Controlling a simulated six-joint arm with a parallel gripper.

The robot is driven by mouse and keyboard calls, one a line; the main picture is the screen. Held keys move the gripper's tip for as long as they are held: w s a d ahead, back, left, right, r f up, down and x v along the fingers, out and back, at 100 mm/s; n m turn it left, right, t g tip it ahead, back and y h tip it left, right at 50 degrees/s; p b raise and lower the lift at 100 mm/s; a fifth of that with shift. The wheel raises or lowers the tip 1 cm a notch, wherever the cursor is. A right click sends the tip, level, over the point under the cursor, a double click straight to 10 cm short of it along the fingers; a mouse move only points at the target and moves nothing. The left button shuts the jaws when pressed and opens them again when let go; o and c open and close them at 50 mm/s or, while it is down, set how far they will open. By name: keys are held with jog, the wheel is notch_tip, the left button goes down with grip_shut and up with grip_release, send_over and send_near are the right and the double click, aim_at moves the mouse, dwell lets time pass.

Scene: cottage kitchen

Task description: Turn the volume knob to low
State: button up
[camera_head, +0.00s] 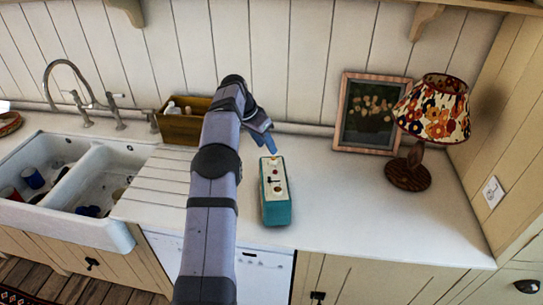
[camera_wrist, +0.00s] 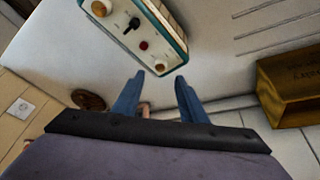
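A teal radio (camera_head: 277,212) with a cream control panel stands on the white counter, below and just in front of my gripper (camera_head: 269,143). In the wrist view the radio (camera_wrist: 180,42) shows a brass-and-cream knob (camera_wrist: 100,8) at one end and another round knob (camera_wrist: 161,62) at the other. Between them are a black lever-like control (camera_wrist: 132,24) and a small red button (camera_wrist: 143,45). I cannot tell which is the volume knob; no labels are readable. My gripper (camera_wrist: 160,79) is open, its blue fingers apart with nothing between them. The nearer knob lies just beyond the fingertips.
A wooden box (camera_head: 181,127) with small items stands left of my arm. A framed picture (camera_head: 371,112) and a lamp with a floral shade (camera_head: 434,108) stand to the right. The sink (camera_head: 117,153) is at far left. The counter right of the radio is clear.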

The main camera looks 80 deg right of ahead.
aim_at(273, 159)
jog(key=shift+p+x, duration=1.95)
jog(key=shift+x, duration=1.75)
grip_shut()
